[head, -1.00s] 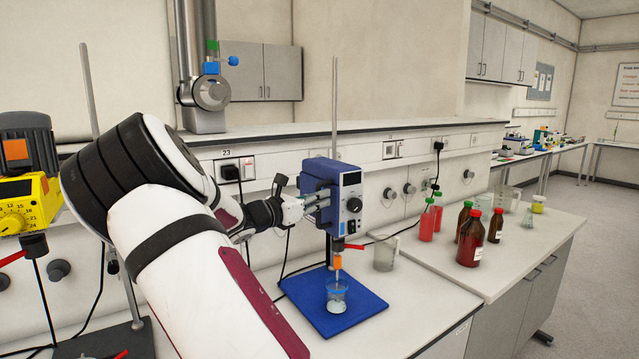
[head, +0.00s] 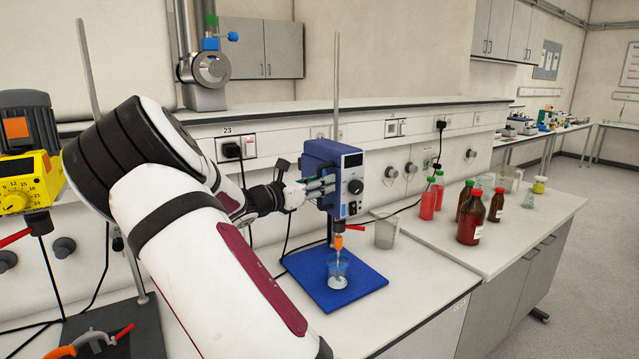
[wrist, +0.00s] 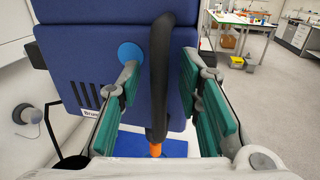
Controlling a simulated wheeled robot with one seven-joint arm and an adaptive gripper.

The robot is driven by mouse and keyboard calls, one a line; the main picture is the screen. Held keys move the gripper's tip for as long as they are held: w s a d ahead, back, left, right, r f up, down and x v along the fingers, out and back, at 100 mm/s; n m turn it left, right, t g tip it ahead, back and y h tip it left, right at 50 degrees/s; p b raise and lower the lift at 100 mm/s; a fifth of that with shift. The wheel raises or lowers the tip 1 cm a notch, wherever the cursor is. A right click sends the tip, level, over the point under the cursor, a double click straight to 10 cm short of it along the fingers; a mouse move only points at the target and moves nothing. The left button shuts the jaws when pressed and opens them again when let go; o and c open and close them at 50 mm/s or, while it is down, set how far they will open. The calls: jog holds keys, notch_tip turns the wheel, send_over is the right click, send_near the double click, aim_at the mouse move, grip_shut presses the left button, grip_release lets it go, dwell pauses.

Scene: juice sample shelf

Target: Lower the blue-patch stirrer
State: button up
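The blue-patch stirrer (head: 336,181) is a blue box with a dark knob on its front, mounted on an upright metal rod (head: 337,80). The round blue patch (wrist: 131,52) shows on its face in the wrist view. A black handle (wrist: 161,80) stands out from that face. My gripper (wrist: 160,65) has its green-padded fingers spread on both sides of the handle, with visible gaps. An orange chuck (head: 338,242) hangs below the box, its shaft reaching toward a small glass beaker (head: 338,272) on the blue base plate (head: 358,296).
A yellow stirrer (head: 31,180) with an orange patch stands at the left. An empty glass beaker (head: 386,232) stands right of the blue plate. Red and brown bottles (head: 471,220) stand on the right bench. A cable runs behind the stirrer.

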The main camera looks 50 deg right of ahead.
jog(key=a, duration=1.2)
jog(key=shift+w, duration=0.2)
